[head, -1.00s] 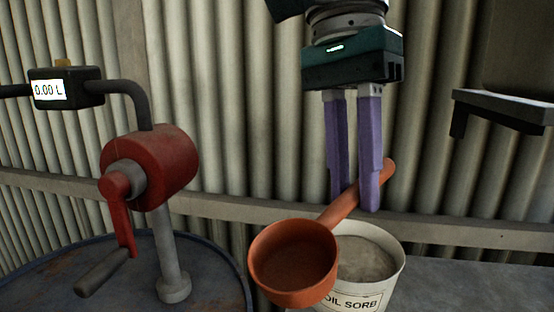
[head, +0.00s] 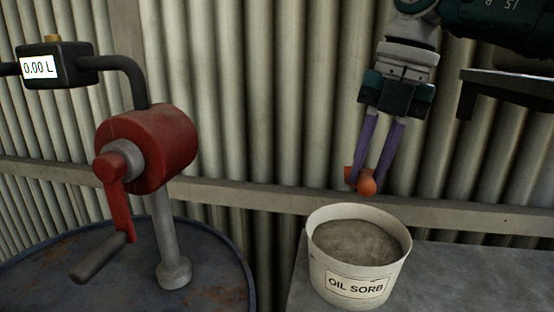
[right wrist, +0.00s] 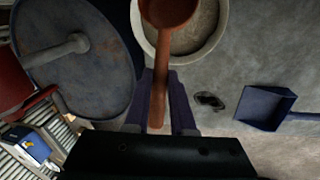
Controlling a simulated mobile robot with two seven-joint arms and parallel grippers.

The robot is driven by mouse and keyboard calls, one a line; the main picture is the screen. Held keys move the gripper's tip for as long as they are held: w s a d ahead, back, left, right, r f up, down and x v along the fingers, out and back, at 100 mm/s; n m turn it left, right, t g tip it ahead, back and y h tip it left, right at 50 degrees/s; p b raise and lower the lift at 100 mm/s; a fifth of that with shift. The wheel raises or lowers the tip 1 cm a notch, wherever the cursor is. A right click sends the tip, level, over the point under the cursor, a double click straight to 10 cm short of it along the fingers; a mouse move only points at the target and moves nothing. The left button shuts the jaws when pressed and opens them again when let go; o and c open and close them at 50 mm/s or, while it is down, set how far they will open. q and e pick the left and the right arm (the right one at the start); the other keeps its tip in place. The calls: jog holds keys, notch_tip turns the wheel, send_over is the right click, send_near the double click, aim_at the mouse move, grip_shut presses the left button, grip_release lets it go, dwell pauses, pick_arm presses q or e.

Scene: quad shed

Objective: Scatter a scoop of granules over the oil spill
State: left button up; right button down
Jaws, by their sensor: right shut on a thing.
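My right gripper (head: 367,184) is shut on the handle of the orange scoop (head: 367,187), above and behind the bucket. Only a small part of the scoop shows in the head view. In the right wrist view the handle (right wrist: 160,98) runs between the fingers, and the bowl (right wrist: 168,10), cut off by the top edge, overlaps the bucket. I cannot tell whether the bowl holds granules. The white OIL SORB bucket (head: 340,284) stands upright, with grey granules (head: 357,240) inside. No oil spill can be made out for sure. My left gripper is out of view.
A blue drum (head: 215,283) with a red hand-crank pump (head: 150,150) stands at left. A corrugated wall (head: 260,120) with a rail is behind. The right wrist view shows a blue dustpan (right wrist: 265,105) and a small dark thing (right wrist: 208,100) on grey ground.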

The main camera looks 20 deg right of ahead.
jog(key=shift+d+f+m, duration=0.1)
jog(key=shift+f+m, duration=0.1)
jog(key=shift+m, duration=0.1)
notch_tip(320, 180, down, 13)
jog(key=b, duration=1)
jog(key=shift+d+f, duration=0.1)
dwell(0.4)
